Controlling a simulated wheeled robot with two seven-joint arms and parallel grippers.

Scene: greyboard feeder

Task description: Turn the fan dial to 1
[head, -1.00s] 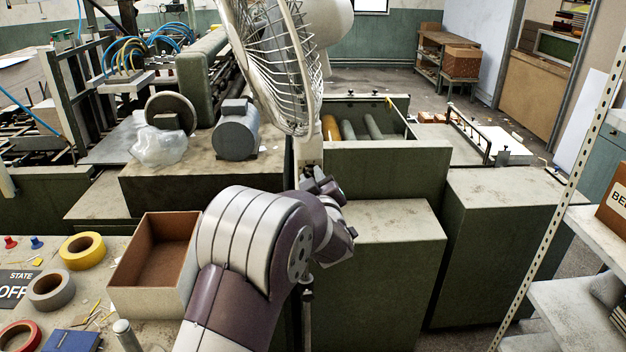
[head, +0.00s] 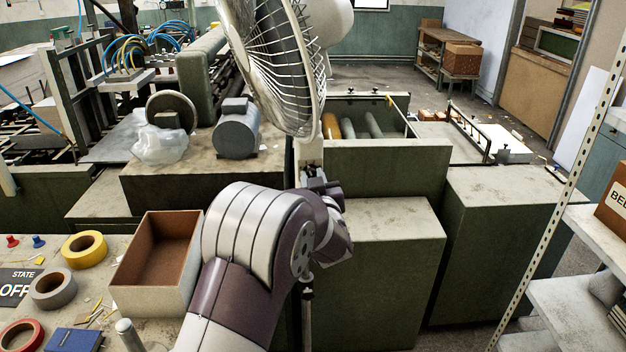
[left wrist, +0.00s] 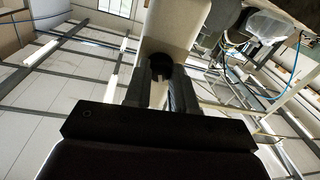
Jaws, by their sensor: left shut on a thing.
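The fan (head: 275,65) stands at the upper middle of the head view, its wire cage facing left. Its pale control box (head: 309,152) sits on the pole below the cage. My left gripper (head: 318,184) is at the front of this box, partly hidden behind my own wrist. In the left wrist view the two dark fingers of the left gripper (left wrist: 162,80) are shut on the round dark fan dial (left wrist: 161,66) on the pale box (left wrist: 172,30). The dial's numbers and pointer cannot be read. My right gripper is in neither view.
An open cardboard box (head: 158,262) and tape rolls (head: 84,250) lie on the table at left. Green machine cabinets (head: 385,275) stand behind and right of my arm. A metal shelf (head: 575,310) is at the far right.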

